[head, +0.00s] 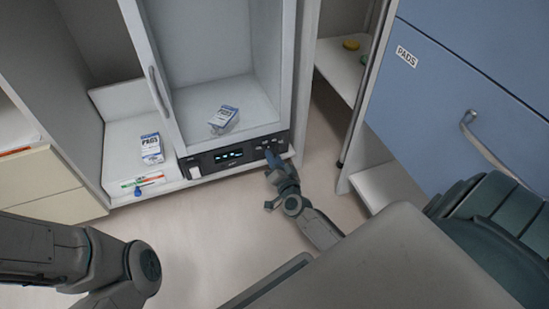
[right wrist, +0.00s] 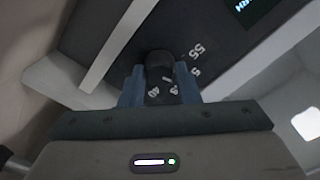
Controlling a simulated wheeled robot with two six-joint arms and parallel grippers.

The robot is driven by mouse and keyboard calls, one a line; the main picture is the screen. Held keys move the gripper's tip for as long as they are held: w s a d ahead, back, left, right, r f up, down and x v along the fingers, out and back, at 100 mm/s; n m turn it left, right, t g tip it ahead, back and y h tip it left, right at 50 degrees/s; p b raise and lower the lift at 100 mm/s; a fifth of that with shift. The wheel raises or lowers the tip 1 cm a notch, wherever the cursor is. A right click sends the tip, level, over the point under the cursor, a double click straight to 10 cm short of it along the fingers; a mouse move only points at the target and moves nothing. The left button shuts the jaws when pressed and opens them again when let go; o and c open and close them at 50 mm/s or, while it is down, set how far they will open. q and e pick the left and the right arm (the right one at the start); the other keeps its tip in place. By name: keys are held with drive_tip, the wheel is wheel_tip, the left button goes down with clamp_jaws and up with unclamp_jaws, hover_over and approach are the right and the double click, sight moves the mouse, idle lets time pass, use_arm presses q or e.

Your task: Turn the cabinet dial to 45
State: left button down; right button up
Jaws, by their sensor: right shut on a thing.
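The cabinet (head: 290,70) has a dark control panel (head: 205,163) along its lower front, with a small lit display (head: 229,155). My right gripper (head: 272,159) is at the right part of this panel. In the right wrist view its two blue fingers (right wrist: 160,88) stand on either side of the black dial (right wrist: 160,62) and are shut on it. White marks, including "55", show on the panel around the dial; those nearest the fingers are tilted and hard to read. In the head view the gripper covers the dial. My left arm shows at lower left, its gripper out of view.
A box (head: 224,118) lies tilted inside the cabinet. Another box (head: 151,148) and a thin item with a blue part (head: 139,187) are on the left shelf. A blue drawer unit (head: 440,90) stands at right. Floor in front is clear.

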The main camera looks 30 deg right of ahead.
drive_tip(key=shift+m, duration=3.4)
drive_tip(key=o, duration=1)
drive_tip(key=p+v, duration=0.2)
drive_tip(key=v, duration=0.9)
drive_tip(key=shift+f, duration=0.1)
